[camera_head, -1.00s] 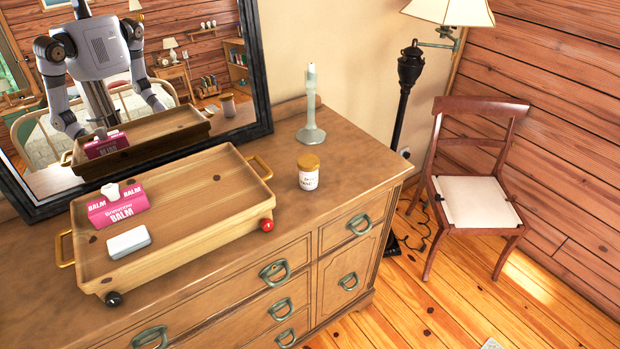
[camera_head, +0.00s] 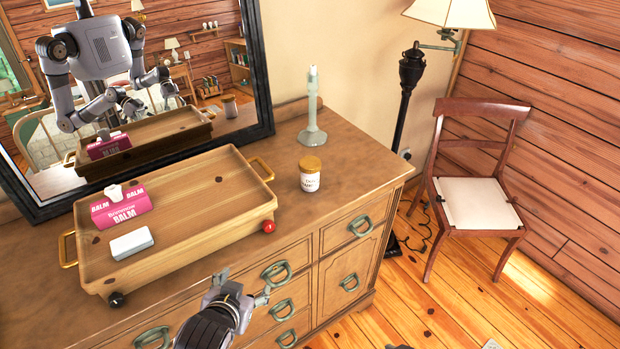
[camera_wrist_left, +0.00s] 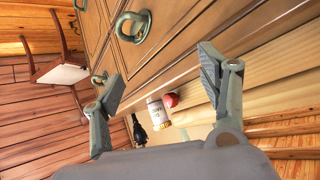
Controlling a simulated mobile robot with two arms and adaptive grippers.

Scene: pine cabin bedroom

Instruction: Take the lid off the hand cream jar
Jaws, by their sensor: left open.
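The hand cream jar (camera_head: 310,181) stands upright on the dresser top, right of the wooden tray. Its gold-tan lid (camera_head: 310,164) sits on top. My left gripper (camera_head: 243,287) is open and empty in front of the dresser drawers, below and left of the jar and apart from it.
The wooden tray (camera_head: 205,234) holds a pink balm box (camera_head: 122,207) and a pale bar (camera_head: 131,243). A candlestick (camera_head: 312,128) stands behind the jar. A mirror (camera_head: 190,65) backs the dresser (camera_head: 350,195). A chair (camera_head: 474,205) and lamp stand right.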

